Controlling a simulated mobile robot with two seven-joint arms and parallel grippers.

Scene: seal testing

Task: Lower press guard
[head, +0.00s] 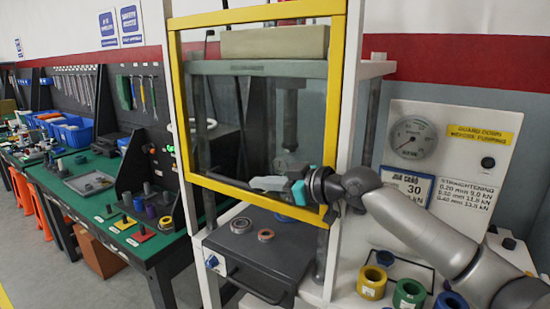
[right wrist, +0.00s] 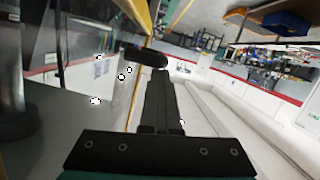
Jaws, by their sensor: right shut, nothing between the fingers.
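The press guard (head: 258,203) is a clear panel in a yellow frame on the front of the press in the head view. Its lower rail is above the press bed, leaving an open gap beneath it. My right gripper (head: 266,184) reaches in from the right and overlaps the lower part of the guard, just above the lower rail. It is shut and empty; I cannot tell whether it touches the guard. In the right wrist view, the shut fingers (right wrist: 148,60) extend beside a yellow edge of the guard (right wrist: 137,88). My left gripper is out of view.
The dark press bed (head: 262,254) carries two rings. Yellow, green and blue cups (head: 408,293) stand at the lower right, beneath my right arm. A gauge panel (head: 448,150) is behind that arm. A green workbench (head: 100,205) with tools and parts runs along the left.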

